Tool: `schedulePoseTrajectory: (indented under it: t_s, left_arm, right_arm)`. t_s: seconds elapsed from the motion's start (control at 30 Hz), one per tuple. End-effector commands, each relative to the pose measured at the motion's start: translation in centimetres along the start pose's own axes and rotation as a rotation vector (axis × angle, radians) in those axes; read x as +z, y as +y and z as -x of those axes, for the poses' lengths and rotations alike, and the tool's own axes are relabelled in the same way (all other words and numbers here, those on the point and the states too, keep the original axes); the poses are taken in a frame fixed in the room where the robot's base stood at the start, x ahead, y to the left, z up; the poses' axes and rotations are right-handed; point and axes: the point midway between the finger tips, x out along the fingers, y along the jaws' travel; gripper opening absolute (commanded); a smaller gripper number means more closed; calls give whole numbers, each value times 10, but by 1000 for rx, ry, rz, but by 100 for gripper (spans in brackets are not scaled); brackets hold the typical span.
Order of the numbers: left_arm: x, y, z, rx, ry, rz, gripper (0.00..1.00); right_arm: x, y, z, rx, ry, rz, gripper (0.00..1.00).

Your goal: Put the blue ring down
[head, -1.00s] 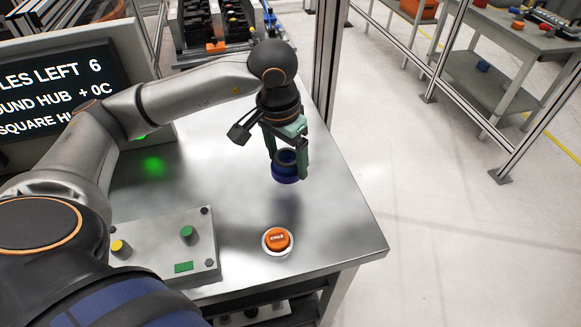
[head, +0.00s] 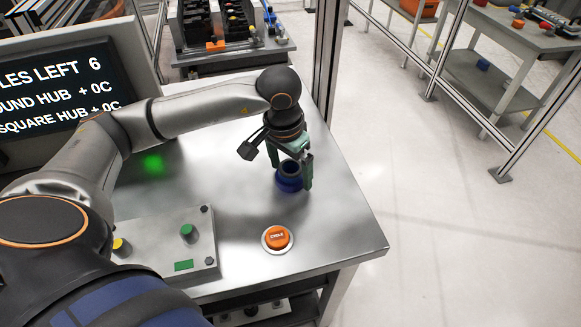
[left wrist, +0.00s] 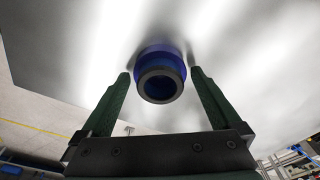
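The blue ring (head: 289,182) has a dark upper collar with a hole and a wider blue base. It sits upright on the metal tabletop (head: 340,225), near its right side and behind the orange button. My left gripper (head: 292,180) points down over it with green fingers on either side. In the left wrist view, the ring (left wrist: 160,84) lies between the fingertips (left wrist: 160,75), with a narrow gap showing on each side, so the gripper looks open around it. My right gripper is not in view.
An orange button (head: 277,238) stands in front of the ring. A control box (head: 150,243) with green and yellow buttons is at front left. A display (head: 62,85) stands behind my left arm. The table's right edge is close to the ring.

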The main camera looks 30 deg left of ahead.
Motion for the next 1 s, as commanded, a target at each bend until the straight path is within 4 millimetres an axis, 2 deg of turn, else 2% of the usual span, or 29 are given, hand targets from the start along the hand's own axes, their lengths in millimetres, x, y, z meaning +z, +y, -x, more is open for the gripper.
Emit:
schedulePoseTrajectory:
  t_s: [0.37, 0.47, 0.8, 1.0]
  left_arm:
    - [-1, 0, 7, 0, -1, 0, 100]
    - [-2, 0, 22, -1, 5, 0, 100]
    - [-2, 0, 95, -1, 5, 0, 100]
    - [-1, 0, 119, 0, 2, 0, 100]
  right_arm:
    - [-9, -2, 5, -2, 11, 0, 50]
    - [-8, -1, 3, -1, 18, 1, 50]
    - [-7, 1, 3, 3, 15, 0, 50]
    - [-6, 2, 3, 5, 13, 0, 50]
